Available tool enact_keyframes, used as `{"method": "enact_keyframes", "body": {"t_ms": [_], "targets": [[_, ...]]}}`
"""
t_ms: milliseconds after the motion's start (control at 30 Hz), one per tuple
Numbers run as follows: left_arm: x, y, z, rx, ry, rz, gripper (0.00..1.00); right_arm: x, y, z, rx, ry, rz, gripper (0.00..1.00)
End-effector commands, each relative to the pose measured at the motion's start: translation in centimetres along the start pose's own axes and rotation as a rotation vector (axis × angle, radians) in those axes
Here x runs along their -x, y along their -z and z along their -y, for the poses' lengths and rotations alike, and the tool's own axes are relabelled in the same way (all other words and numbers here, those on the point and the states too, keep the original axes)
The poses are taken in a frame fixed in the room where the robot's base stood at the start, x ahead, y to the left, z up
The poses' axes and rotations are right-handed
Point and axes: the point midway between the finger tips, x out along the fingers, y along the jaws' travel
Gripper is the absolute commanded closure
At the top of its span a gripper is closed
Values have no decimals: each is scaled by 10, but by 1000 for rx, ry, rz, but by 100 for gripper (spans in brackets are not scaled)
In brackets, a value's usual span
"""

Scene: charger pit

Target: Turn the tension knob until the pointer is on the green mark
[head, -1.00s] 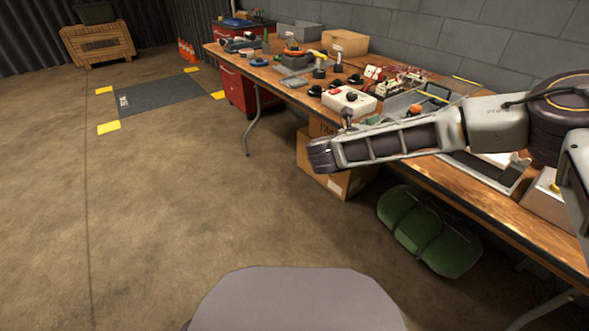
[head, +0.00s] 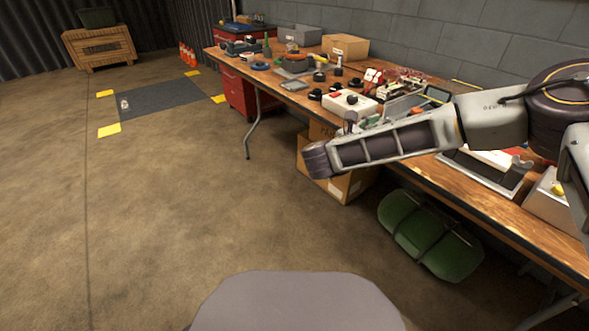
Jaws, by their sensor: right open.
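A white box (head: 362,106) with a red part and a black knob (head: 352,100) on top stands near the front edge of the workbench. I cannot tell whether this is the tension knob; a pointer and a green mark are too small to make out. My right arm comes in from the right across the front of the bench. My right gripper (head: 351,121) shows only as a small grey part above my forearm, just in front of the white box, mostly hidden. It is open, with nothing visible in it. My left gripper is out of view.
The wooden workbench (head: 470,186) runs along the block wall, with several loose parts, black knobs and a cardboard box (head: 345,46) on it. A green container (head: 430,236) and a cardboard carton (head: 345,187) lie beneath.

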Motion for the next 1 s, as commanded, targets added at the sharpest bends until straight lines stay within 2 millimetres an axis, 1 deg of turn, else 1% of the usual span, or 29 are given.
{"method": "enact_keyframes", "body": {"t_ms": [233, 1000], "targets": [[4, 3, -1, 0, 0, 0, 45, 15, -2, 1, 1, 2, 6, 45], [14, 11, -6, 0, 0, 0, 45, 74, -1, 0, 2, 1, 5, 45]]}}
